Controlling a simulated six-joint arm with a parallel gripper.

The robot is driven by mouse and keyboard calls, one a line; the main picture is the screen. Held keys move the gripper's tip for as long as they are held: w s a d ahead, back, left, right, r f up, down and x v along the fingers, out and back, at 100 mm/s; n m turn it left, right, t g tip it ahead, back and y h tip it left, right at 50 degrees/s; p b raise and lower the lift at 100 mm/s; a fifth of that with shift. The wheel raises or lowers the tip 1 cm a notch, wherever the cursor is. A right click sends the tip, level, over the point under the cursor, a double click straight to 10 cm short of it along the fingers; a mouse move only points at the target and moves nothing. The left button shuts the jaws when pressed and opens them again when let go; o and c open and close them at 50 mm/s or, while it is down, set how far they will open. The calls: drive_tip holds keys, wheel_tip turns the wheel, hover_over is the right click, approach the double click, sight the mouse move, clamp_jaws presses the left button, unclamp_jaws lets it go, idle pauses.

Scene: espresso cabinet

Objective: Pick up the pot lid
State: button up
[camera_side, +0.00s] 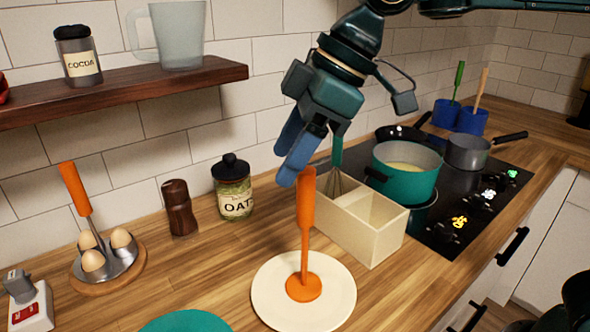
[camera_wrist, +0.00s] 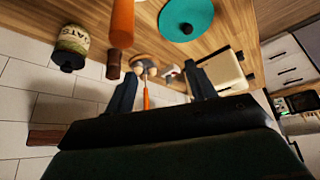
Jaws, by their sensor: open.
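The pot lid is a teal disc (camera_side: 187,322) on the wooden counter, cut off by the bottom edge of the side view. In the wrist view the teal lid (camera_wrist: 203,15) shows near the top, with a small dark knob on it. My gripper (camera_side: 287,160) is open and empty, raised above the counter and pointing down. It is well above and to the right of the lid in the side view. Its two dark fingers (camera_wrist: 162,88) show in the wrist view, apart, with the lid beyond them.
An orange upright tool (camera_side: 306,205) stands on a cream plate (camera_side: 335,311), its handle top close to my fingertips. A cream divided box (camera_side: 375,238), an oats jar (camera_side: 233,185), a brown mill (camera_side: 179,208) and a teal pot (camera_side: 407,182) stand nearby. An egg holder (camera_side: 118,262) is left.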

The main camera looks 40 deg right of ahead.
drive_tip(key=a+f+n+g+y, duration=0.15)
drive_tip(key=a+f+n, duration=0.25)
drive_tip(key=a, duration=0.9)
wheel_tip(320, 180, down, 11)
drive_tip(key=shift+w+d, duration=0.3)
drive_tip(key=shift+w, duration=0.15)
drive_tip(key=shift+g+h, duration=0.25)
drive_tip(key=x, duration=0.7)
drive_tip(key=shift+a+f, duration=0.25)
drive_tip(key=shift+f, duration=0.05)
drive_tip(key=shift+w+a+f, duration=0.1)
drive_tip(key=shift+a+f, duration=0.05)
drive_tip(key=shift+f, duration=0.1)
drive_tip(key=shift+x, duration=2.6)
drive_tip(key=shift+w+a, duration=0.1)
